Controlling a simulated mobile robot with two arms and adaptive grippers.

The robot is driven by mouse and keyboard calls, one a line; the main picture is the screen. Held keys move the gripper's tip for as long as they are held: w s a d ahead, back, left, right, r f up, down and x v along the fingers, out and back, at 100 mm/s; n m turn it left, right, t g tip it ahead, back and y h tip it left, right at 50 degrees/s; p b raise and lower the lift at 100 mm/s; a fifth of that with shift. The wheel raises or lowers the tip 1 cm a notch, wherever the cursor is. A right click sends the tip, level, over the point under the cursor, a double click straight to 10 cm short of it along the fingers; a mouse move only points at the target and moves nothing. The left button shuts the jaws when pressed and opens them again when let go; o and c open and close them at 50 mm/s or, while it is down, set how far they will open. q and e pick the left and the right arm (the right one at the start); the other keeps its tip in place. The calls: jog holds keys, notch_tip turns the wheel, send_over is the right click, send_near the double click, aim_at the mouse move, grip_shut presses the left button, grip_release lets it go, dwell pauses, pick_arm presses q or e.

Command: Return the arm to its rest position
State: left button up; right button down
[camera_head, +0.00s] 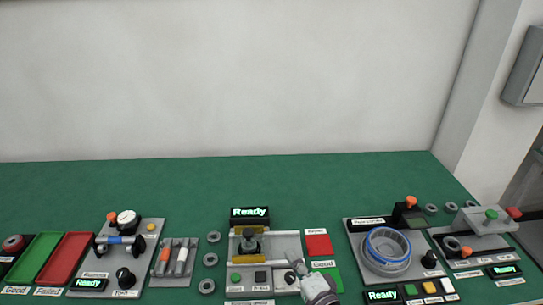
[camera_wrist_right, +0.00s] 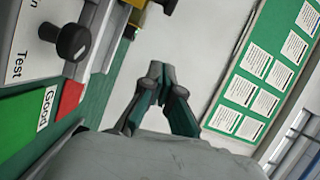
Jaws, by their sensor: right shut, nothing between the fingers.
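My right gripper (camera_head: 296,268) comes in from the bottom of the head view, in front of the middle test station (camera_head: 290,246). In the right wrist view my right gripper (camera_wrist_right: 163,84) has its fingertips together with nothing between them. It points toward a pale wall and is apart from the station beside it. My left gripper is in neither view.
A green table (camera_head: 190,180) carries several stations. A ring station (camera_head: 387,250) with a blue-rimmed ring stands right of centre. A gauge station (camera_head: 120,250) and green and red trays (camera_head: 38,256) are left. Loose rings (camera_head: 211,259) lie beside the middle station. The back table is clear.

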jog(key=s+d+f+n+g, duration=0.1)
jog(key=s+f+n+g, duration=0.25)
jog(key=s+n, duration=0.2)
jog(key=s+f+n+g, duration=0.2)
jog(key=s+n+g, duration=0.25)
jog(key=s, duration=0.25)
jog(key=s+d+f+n+g+h, duration=0.1)
jog(key=s+d+n+g+h, duration=0.5)
jog(key=s+d, duration=0.7)
notch_tip(320, 180, down, 27)
jog(key=s+a+m, duration=0.1)
jog(key=s+m, duration=0.1)
jog(key=s, duration=0.1)
jog(key=s+d+f+g, duration=0.1)
jog(key=s+d+f, duration=0.1)
jog(key=s+f, duration=1.3)
jog(key=shift+s+d+f+h, duration=0.3)
jog(key=shift+s+h, duration=0.1)
jog(key=shift+s, duration=0.2)
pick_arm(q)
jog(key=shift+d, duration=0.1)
